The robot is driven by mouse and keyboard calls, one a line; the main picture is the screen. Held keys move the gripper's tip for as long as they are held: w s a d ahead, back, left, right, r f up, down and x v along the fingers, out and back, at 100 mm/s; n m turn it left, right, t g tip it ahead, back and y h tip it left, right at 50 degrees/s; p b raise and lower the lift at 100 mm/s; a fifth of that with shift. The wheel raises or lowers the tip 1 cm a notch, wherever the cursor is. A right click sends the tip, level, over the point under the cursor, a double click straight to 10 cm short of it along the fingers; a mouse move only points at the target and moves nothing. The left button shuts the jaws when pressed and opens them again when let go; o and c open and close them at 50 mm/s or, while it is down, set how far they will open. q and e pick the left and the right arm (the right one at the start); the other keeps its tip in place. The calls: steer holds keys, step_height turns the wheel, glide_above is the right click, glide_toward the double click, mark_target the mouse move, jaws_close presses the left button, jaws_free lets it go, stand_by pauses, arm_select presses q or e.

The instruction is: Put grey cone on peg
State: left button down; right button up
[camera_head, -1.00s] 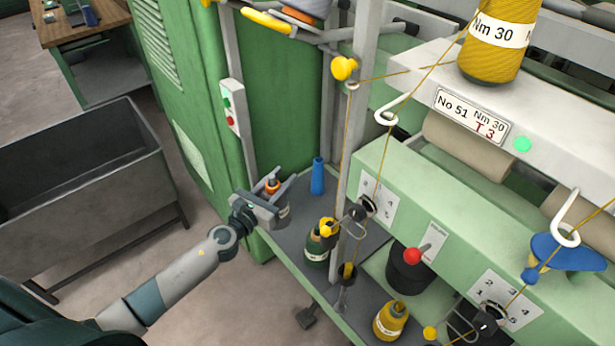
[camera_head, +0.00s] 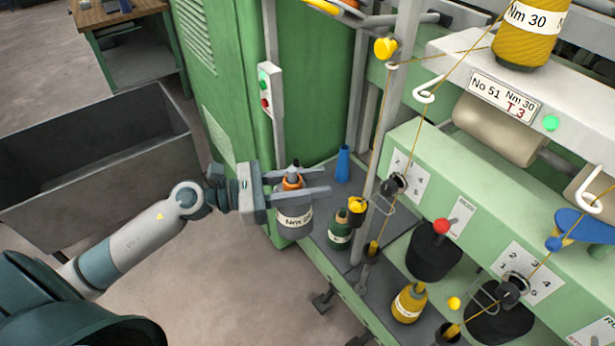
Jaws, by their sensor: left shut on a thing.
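The cone hangs roughly upright at the left edge of the machine's grey shelf, in front of the green cabinet, and looks lifted clear of the shelf. I cannot make out for certain which part is the peg. My right gripper is not in view.
On the shelf (camera_head: 325,195) stand a blue cone (camera_head: 343,164), a dark green cone (camera_head: 340,236) and a yellow cone (camera_head: 409,303). An upright grey post (camera_head: 391,130) and taut yellow yarns are to the right. A grey bin (camera_head: 95,165) stands at left.

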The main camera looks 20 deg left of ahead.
arm_select(q)
steer(key=shift+s+d+f+g+b, duration=0.1)
steer(key=shift+s+f+g+b, duration=0.1)
steer(key=shift+f+g+b, duration=0.1)
steer(key=f+b, duration=1.2)
steer(key=f, duration=0.1)
steer(key=shift+s+a+f, duration=0.1)
steer(key=shift+a, duration=0.3)
steer(key=shift+d, duration=0.1)
